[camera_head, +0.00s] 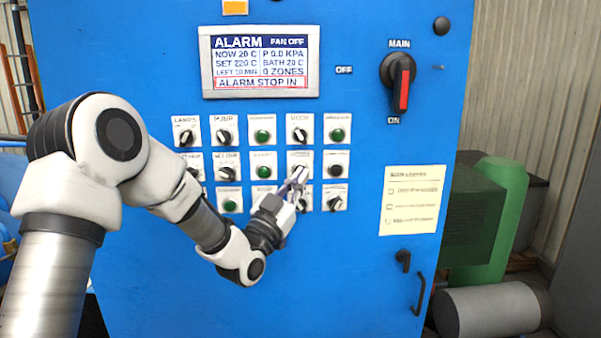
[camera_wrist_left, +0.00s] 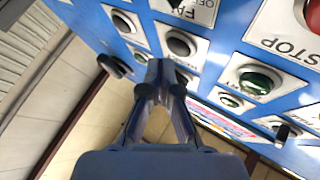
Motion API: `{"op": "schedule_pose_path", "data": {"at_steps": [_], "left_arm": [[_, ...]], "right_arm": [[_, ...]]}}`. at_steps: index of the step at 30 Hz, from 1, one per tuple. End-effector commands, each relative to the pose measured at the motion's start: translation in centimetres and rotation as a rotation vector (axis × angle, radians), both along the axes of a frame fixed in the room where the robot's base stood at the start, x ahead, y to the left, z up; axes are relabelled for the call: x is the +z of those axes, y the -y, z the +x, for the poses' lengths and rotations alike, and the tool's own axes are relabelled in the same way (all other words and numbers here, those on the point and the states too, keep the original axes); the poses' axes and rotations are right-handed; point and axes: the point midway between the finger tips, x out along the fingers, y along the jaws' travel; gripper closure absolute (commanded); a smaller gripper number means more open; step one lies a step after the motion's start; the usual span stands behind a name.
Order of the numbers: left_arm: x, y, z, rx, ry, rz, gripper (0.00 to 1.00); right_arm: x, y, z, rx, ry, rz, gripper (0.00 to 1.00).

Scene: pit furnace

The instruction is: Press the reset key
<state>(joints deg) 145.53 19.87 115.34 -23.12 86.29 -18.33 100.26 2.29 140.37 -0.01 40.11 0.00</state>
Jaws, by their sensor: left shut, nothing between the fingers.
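A blue control panel (camera_head: 330,240) carries rows of black knobs and green buttons under small labels. Most labels are too small to read, so I cannot tell which one is the reset key. My left gripper (camera_head: 297,178) is shut and empty, with its fingertips over the right-middle part of the rows, partly hiding controls there. In the left wrist view the shut fingertips (camera_wrist_left: 164,78) point at the panel, just below a round black button (camera_wrist_left: 181,44). I cannot tell whether they touch the panel. My right gripper is in neither view.
A display (camera_head: 261,62) reads ALARM and STOP IN. A red-handled main switch (camera_head: 400,83) is at the upper right, above a paper note (camera_head: 412,200). In the wrist view a red button (camera_wrist_left: 313,16) labelled STOP and a green button (camera_wrist_left: 258,82) lie to the right.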

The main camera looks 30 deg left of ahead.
Motion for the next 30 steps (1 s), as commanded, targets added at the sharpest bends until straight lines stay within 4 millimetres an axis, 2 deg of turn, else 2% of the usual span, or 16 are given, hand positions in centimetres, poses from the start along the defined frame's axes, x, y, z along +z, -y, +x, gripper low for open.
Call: {"op": "schedule_pose_path", "data": {"at_steps": [21, 30], "left_arm": [[0.00, 0.00, 0.00, 0.000, 0.000, 0.000, 1.00], [0.00, -0.44, 0.69, 0.000, 0.001, 0.000, 1.00]], "right_arm": [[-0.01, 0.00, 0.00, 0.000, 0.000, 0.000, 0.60], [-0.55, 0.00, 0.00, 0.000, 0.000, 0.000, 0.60]]}}
